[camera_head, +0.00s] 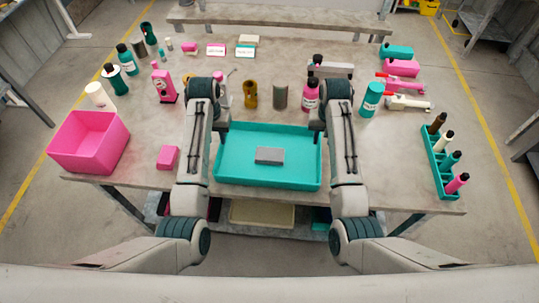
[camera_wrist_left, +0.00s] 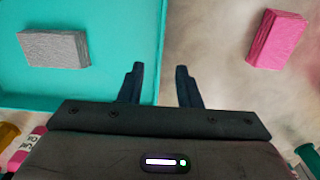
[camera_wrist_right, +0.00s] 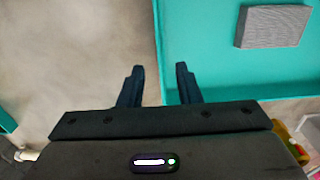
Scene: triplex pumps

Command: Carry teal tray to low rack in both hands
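The teal tray (camera_head: 236,172) sits on the table near its front edge, with a grey block (camera_head: 269,155) inside. My left gripper (camera_head: 221,130) is at the tray's left wall. In the left wrist view its fingers (camera_wrist_left: 158,85) are apart, with the wall of the tray (camera_wrist_left: 100,82) between their lines. My right gripper (camera_head: 318,131) is at the right wall. In the right wrist view its fingers (camera_wrist_right: 160,85) are also apart, with the tray (camera_wrist_right: 215,75) edge between them. I cannot tell how far the fingers reach down. The low rack (camera_head: 320,232) under the table is partly hidden by the tabletop and my arms.
A pink bin (camera_head: 90,142) stands at the left table edge, and a pink block (camera_head: 168,157) lies near the tray. A teal bottle rack (camera_head: 440,160) is at the right. Bottles and tools stand behind the tray. A beige tray (camera_head: 262,214) occupies the shelf below.

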